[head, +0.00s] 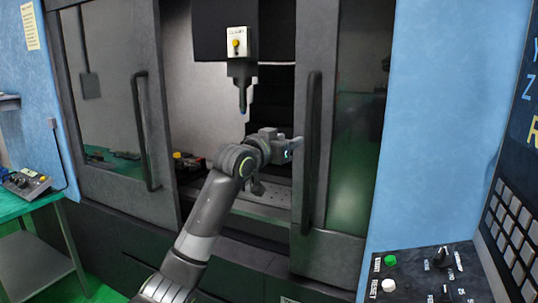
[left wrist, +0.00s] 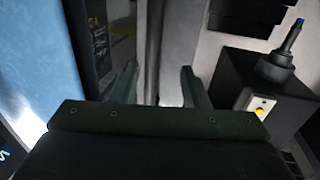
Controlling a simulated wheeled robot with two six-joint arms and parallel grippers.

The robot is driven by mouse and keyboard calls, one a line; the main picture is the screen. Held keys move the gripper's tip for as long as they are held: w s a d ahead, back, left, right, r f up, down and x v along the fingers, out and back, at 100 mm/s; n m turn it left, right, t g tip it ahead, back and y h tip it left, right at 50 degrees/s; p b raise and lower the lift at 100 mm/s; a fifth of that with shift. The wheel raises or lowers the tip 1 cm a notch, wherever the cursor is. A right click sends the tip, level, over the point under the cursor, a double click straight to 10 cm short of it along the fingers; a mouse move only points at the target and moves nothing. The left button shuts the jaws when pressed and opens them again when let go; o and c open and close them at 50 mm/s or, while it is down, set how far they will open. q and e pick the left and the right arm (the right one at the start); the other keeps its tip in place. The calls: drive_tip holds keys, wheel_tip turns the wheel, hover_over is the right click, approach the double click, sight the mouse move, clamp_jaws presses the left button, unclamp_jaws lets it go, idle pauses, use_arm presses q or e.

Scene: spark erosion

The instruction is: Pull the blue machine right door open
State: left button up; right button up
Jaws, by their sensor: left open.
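The blue machine (head: 438,90) has a dark grey right door (head: 303,240) with a window and a long vertical dark handle (head: 312,150) near its left edge. An opening lies between this door and the left door (head: 160,110). My left gripper (head: 290,148) is in front of this opening, close to the left of the right door's handle. Contact cannot be told. In the left wrist view the two fingers (left wrist: 158,75) stand apart, with a dark vertical edge between and beyond them. No hold on the handle shows. My right gripper is out of view.
A spindle head (head: 240,75) hangs inside the opening and also shows at right in the left wrist view (left wrist: 280,60). A control panel (head: 430,275) stands at lower right. A green-topped table (head: 30,205) stands at left.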

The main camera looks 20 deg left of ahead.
use_arm(q)
drive_tip(key=b+v, duration=0.2)
drive_tip(key=v, duration=0.5)
drive_tip(key=shift+s, duration=0.2)
